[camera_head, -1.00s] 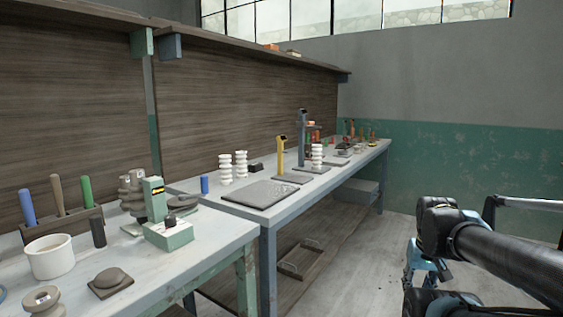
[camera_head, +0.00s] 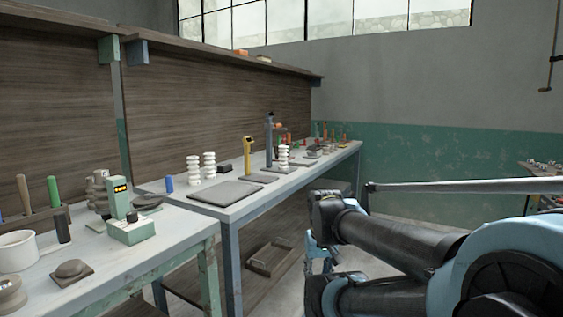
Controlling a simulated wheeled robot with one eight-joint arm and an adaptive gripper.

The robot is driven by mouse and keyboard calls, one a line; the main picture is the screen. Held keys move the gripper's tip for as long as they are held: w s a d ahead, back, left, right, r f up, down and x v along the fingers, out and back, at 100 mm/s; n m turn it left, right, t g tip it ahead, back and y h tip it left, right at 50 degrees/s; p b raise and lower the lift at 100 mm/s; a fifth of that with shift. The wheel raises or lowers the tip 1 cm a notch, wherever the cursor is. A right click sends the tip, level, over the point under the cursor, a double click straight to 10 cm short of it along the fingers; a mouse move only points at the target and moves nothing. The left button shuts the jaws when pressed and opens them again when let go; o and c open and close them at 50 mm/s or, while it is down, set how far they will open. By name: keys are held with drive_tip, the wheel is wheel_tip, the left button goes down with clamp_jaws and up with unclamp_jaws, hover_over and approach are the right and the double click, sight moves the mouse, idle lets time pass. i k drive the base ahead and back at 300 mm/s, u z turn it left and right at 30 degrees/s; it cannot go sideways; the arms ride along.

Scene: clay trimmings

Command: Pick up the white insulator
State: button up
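Several white ribbed insulators stand upright on the long workbench. Two stand close together, a left one (camera_head: 194,169) and a right one (camera_head: 209,165), behind a flat grey slab. A third white insulator (camera_head: 283,158) stands farther along on a dark plate. My gripper (camera_head: 318,262) hangs low at the right of the benches, well apart from all of them. It is small and partly hidden by my arm, so its opening cannot be made out.
The grey slab (camera_head: 226,193) lies near the bench front edge. A yellow stand (camera_head: 247,158) is between the insulators. The nearer bench holds a green and white device (camera_head: 127,216), a white pot (camera_head: 17,250) and a tool rack. Floor is free in front.

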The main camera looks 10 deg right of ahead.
sight(283, 150)
drive_tip(key=u, duration=0.05)
drive_tip(key=i, duration=1)
drive_tip(key=z, duration=0.05)
